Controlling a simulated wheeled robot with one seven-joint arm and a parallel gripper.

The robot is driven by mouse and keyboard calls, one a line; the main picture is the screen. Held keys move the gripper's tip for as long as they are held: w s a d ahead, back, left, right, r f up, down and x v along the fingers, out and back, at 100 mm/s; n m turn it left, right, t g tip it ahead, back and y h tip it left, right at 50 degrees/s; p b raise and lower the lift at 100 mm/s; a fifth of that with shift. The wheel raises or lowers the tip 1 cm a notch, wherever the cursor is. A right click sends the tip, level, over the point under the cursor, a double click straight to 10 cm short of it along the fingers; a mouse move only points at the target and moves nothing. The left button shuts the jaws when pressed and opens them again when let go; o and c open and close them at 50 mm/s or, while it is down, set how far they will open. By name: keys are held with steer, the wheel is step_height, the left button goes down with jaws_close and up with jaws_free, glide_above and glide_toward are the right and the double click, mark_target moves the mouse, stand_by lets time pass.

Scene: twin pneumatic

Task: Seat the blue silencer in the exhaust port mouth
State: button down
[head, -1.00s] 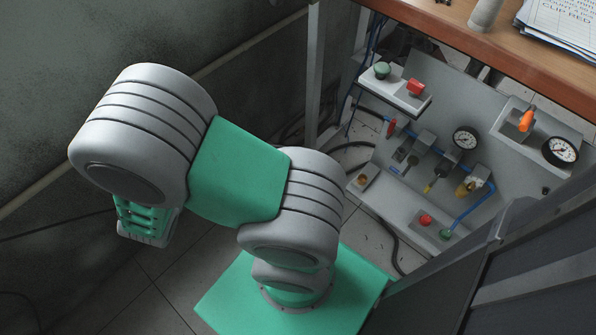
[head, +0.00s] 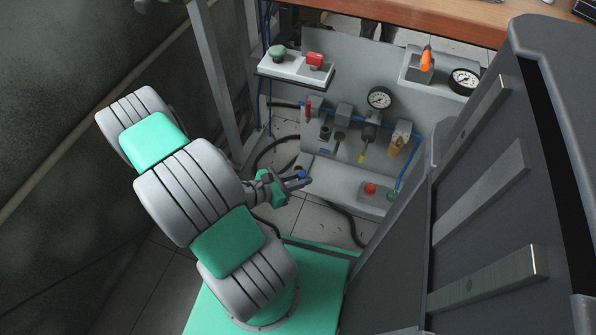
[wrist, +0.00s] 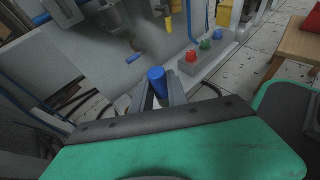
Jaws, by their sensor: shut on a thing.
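The blue silencer (head: 302,174) is a small blue cylinder held in my gripper (head: 299,181). In the wrist view the silencer (wrist: 157,82) stands up between the two grey fingers of my gripper (wrist: 160,92), which are shut on it. My gripper is in front of the left end of the panel's lower grey ledge (head: 345,185). A brassy round fitting (head: 298,169) shows partly behind the gripper there; I cannot tell whether it is the exhaust port mouth. The silencer appears apart from the panel.
The panel carries gauges (head: 379,97), a yellow-tipped part (head: 362,157), blue tubing (head: 409,170) and a red button (head: 370,189). An upper shelf (head: 290,68) holds green and red knobs. A metal post (head: 212,80) stands left; a dark cabinet (head: 480,200) is close on the right.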

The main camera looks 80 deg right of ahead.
steer(key=w+d+f+b, duration=0.1)
steer(key=d+f+b, duration=0.1)
steer(key=d+f, duration=0.1)
steer(key=w+d+f+b, duration=0.1)
steer(key=d+f+b, duration=0.1)
steer(key=d+f, duration=0.1)
steer(key=w+d+f+b, duration=0.1)
steer(key=d+f+b, duration=0.1)
steer(key=d, duration=0.3)
steer(key=shift+w+d+f+b, duration=0.3)
steer(key=shift+w+d+f, duration=0.05)
steer(key=shift+f, duration=0.15)
steer(key=shift+w+d+f+b, duration=0.1)
steer(key=shift+d+f+b, duration=0.1)
steer(key=shift+f+b, duration=0.55)
steer(key=shift+w+d+f+b, duration=0.15)
steer(key=shift+f+b, duration=0.3)
steer(key=shift+f, duration=0.55)
steer(key=shift+s, duration=0.1)
steer(key=shift+f, duration=0.35)
steer(key=c, duration=1.3)
jaws_free()
steer(key=shift+r, duration=0.1)
